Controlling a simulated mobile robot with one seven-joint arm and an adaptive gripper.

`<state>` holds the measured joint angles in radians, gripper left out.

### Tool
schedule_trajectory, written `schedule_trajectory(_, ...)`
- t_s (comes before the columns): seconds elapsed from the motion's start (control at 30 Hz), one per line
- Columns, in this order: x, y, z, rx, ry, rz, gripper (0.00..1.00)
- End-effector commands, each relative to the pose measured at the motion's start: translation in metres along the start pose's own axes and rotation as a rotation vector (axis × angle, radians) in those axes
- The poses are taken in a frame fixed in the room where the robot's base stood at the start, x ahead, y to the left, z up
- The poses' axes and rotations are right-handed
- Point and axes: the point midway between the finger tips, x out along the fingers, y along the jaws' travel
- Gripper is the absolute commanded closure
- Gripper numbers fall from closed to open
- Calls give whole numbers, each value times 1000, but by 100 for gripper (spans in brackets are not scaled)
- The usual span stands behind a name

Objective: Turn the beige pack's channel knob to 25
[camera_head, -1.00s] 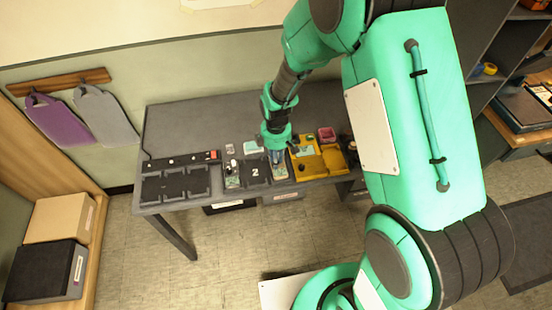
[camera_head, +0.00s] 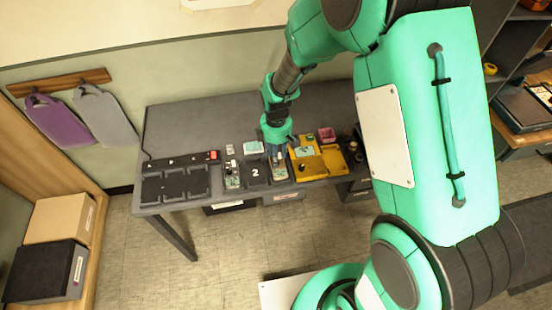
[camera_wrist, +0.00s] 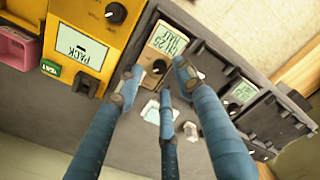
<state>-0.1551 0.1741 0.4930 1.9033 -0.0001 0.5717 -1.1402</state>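The beige pack (camera_wrist: 166,40) lies in a dark tray on the bench, under my gripper (camera_wrist: 157,78). Its small tilted display seems to read CH 25, with smaller text below. Its black channel knob (camera_wrist: 159,66) shows between my spread blue fingers, which look apart from it. In the head view the pack (camera_head: 279,172) sits just in front of my gripper (camera_head: 276,152), left of the yellow station. A second pack (camera_wrist: 242,92) with a similar display and dark knob lies further right in the wrist view; it is the left one in the head view (camera_head: 232,176).
The yellow station (camera_head: 320,165) with a PACK screen stands right of the beige pack. A pink box (camera_head: 327,134) is behind it. A plate marked 2 (camera_head: 255,173) lies between the packs. A black charger tray (camera_head: 175,183) is at left. The bench's back is clear.

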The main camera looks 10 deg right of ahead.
Motion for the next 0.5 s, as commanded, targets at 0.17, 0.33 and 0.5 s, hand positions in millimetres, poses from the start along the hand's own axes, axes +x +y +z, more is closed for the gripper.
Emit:
schedule_trajectory(0.17, -32, 1, -1, 0, 2, 4, 63)
schedule_trajectory(0.33, -58, 1, 0, 0, 1, 3, 63)
schedule_trajectory(0.5, -77, 1, 0, -1, 1, 2, 63)
